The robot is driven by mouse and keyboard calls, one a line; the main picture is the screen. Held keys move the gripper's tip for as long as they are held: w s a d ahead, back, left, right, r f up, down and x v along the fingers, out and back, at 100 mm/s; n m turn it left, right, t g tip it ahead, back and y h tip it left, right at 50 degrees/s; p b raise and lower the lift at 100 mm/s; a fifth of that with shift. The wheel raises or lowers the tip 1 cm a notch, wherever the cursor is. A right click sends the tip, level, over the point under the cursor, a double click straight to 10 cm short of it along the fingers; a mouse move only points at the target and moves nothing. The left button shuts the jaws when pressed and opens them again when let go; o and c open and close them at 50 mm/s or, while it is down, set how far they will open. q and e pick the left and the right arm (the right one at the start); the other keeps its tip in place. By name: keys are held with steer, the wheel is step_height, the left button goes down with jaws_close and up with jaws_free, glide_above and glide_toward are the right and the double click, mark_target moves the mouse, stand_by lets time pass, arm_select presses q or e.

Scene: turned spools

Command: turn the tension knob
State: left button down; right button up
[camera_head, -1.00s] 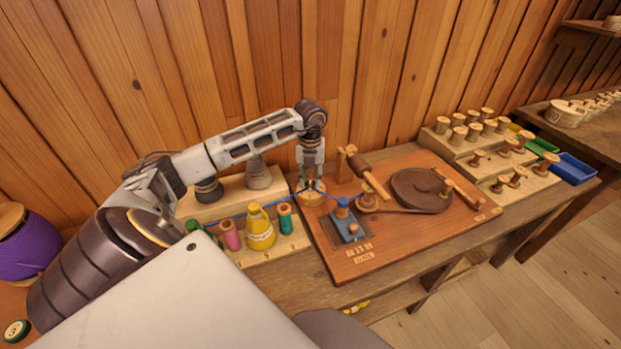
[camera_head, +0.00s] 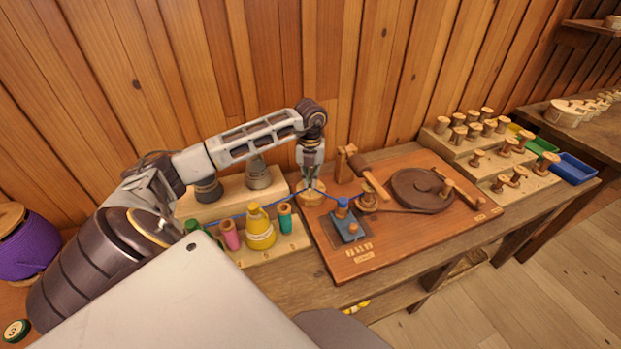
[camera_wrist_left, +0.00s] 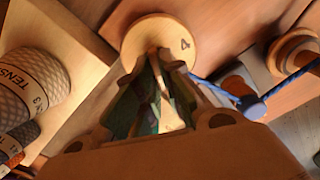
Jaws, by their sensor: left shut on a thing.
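The tension knob (camera_head: 311,199) is a round pale wooden dial at the back left of the brown winder board (camera_head: 345,266). In the left wrist view the dial (camera_wrist_left: 145,32) bears the numeral 4 near its rim. My left gripper (camera_head: 311,186) points down onto the dial from above. In the left wrist view its fingers (camera_wrist_left: 160,85) are shut at the dial's middle, and they hide the part they hold. A blue thread (camera_head: 332,193) runs close beside the dial. My right gripper is not in view.
A wooden rack (camera_head: 281,247) with yellow, pink and teal spools stands left of the board. Grey cones (camera_head: 257,176) stand behind it. A blue-topped post (camera_head: 343,210) and a dark wheel (camera_head: 421,190) are on the board. Stepped spool stands (camera_head: 471,153) are at the right.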

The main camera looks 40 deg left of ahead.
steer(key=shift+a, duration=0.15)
arm_select(q)
steer(key=shift+a+m, duration=0.1)
steer(key=shift+m, duration=0.5)
steer(key=shift+m+b, duration=0.35)
steer(key=shift+m, duration=0.95)
steer(key=m+b, duration=0.1)
steer(key=m, duration=0.2)
steer(key=shift+a, duration=0.15)
steer(key=shift+m, duration=0.7)
steer(key=shift+m+b, duration=0.3)
steer(key=shift+m, duration=0.3)
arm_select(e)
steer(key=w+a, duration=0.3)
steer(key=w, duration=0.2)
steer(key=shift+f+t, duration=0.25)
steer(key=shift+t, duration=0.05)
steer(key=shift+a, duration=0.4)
